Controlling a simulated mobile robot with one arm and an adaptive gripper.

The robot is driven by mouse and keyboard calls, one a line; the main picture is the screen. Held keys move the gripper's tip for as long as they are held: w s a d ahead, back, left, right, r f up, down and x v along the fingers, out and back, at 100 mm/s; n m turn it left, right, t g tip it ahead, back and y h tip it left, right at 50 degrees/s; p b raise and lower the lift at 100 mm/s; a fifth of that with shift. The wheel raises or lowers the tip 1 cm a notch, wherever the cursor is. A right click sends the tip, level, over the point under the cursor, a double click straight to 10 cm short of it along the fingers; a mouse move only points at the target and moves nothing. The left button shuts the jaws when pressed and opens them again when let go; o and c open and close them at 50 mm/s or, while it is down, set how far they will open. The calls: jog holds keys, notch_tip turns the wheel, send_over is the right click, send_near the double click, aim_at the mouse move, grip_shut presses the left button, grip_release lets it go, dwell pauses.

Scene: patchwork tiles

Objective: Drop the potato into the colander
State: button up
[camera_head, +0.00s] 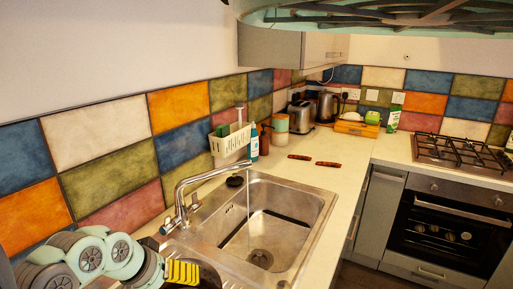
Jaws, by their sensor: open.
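I cannot make out a potato or a colander in the head view. A dark round rim (208,273) shows at the bottom beside the sink, partly cut off; I cannot tell what vessel it is. My gripper (152,270) is at the lower left, at the end of my mint and grey arm. Only a dark part of it shows, and it is open. A yellow ribbed piece (182,272) is right beside it; I cannot tell whether it belongs to the gripper.
A steel sink (320,196) with a curved tap (190,185) and a thin stream lies ahead. Two dark red items (328,164) lie on the counter (340,177). A white rack (231,140), toaster (301,116) and kettle (328,105) stand by the wall. The hob (460,150) is right.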

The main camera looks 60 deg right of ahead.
jog(key=v, duration=0.6)
jog(key=shift+a+r, duration=0.25)
jog(key=shift+r, duration=0.1)
jog(key=shift+w, duration=0.1)
